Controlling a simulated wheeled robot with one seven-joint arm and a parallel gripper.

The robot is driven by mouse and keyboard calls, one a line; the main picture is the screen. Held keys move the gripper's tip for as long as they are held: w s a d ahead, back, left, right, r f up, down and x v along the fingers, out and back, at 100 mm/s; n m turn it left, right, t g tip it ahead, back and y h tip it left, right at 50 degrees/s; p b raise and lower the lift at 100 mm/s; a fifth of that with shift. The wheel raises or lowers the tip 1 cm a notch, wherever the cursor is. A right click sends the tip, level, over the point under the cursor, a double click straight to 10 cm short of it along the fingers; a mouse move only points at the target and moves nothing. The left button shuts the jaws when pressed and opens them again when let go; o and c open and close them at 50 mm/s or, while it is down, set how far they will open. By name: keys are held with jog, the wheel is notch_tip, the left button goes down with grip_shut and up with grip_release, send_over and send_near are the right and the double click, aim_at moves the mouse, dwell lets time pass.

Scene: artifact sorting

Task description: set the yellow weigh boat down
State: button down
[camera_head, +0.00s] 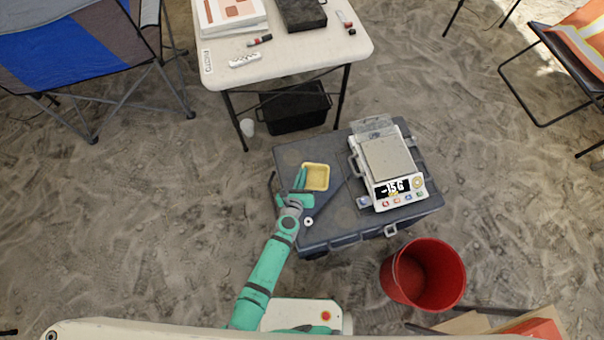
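The yellow weigh boat (316,177) is a small, shallow, square tray, seen over the left part of the dark grey case's lid. It looks roughly level. My gripper (302,179), on the green arm reaching up from the bottom, is at the boat's left edge, with a green finger against or over that rim. The other finger is not clear, so I cannot tell whether the gripper is shut on the rim. I also cannot tell whether the boat touches the lid.
A white scale (387,162) with a lit display stands on the case (340,226), right of the boat. A red bucket (423,275) stands in front of the case. A white table (290,52) is behind. Free lid lies around the boat.

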jog(key=shift+w+a+f, duration=0.1)
jog(key=shift+w+f, duration=0.05)
jog(key=shift+f, duration=0.45)
jog(key=shift+w+f, duration=0.3)
jog(key=shift+w, duration=0.35)
jog(key=shift+w+a+f, duration=0.1)
jog(key=shift+w+f, duration=0.65)
jog(key=shift+f, duration=1.8)
jog(key=c, duration=2)
grip_release()
jog(key=shift+f, duration=0.1)
jog(key=shift+c, duration=0.2)
